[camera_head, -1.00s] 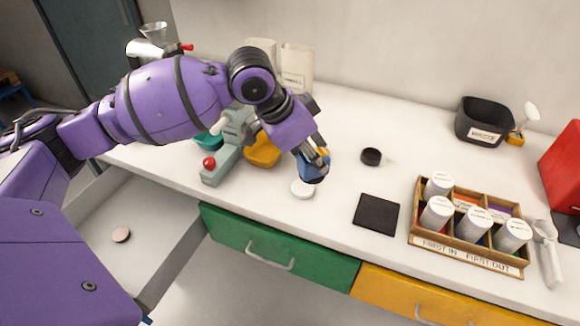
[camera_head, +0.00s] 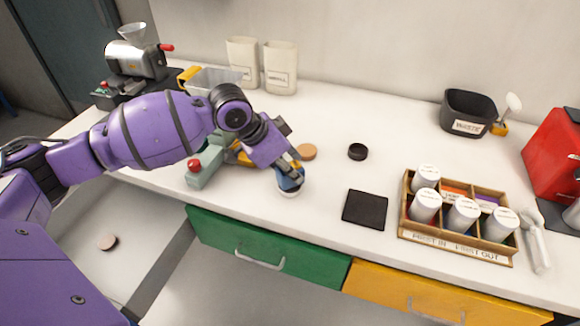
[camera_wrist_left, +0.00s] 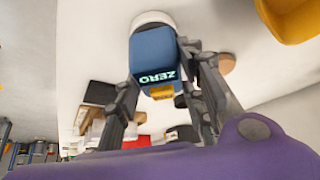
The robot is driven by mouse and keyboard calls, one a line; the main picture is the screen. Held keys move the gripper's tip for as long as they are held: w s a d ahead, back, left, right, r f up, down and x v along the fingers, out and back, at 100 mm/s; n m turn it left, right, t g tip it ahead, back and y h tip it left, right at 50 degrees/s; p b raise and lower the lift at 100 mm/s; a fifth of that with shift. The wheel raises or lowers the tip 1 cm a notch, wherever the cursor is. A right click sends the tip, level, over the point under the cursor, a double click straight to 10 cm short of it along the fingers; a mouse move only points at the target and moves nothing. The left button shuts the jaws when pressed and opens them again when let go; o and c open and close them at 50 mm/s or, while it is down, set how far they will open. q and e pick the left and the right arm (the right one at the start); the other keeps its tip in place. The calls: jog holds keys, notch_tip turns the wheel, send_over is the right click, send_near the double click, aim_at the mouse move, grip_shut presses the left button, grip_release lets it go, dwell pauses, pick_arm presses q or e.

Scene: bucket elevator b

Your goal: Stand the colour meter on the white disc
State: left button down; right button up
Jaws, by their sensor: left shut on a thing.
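The colour meter (camera_head: 290,182) is a small blue block with a yellow part. In the left wrist view the meter (camera_wrist_left: 153,52) shows a lit "ZERO" display. My left gripper (camera_head: 287,172) is shut on it, with one finger on each side. The white disc (camera_head: 291,194) lies on the bench right under the meter, mostly covered by it. In the left wrist view the disc (camera_wrist_left: 152,18) shows at the meter's far end. The meter looks about upright over the disc; whether it touches cannot be told. My right gripper is not in view.
A black square mat (camera_head: 365,209) and a wooden rack (camera_head: 457,250) of white-capped jars lie to the right. A brown round lid (camera_head: 307,151) and a black round cup (camera_head: 357,151) are behind. A green-grey device (camera_head: 203,172) stands left, partly behind my arm.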

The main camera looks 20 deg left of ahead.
pick_arm(q)
jog(key=c, duration=1.1)
grip_release()
jog(key=shift+f, duration=0.15)
jog(key=shift+a+r, duration=0.1)
jog(key=shift+r, duration=0.25)
jog(key=v, duration=1.1)
jog(key=shift+s+a+r+p, duration=0.1)
jog(key=shift+s+r+p, duration=0.1)
jog(key=shift+p, duration=0.2)
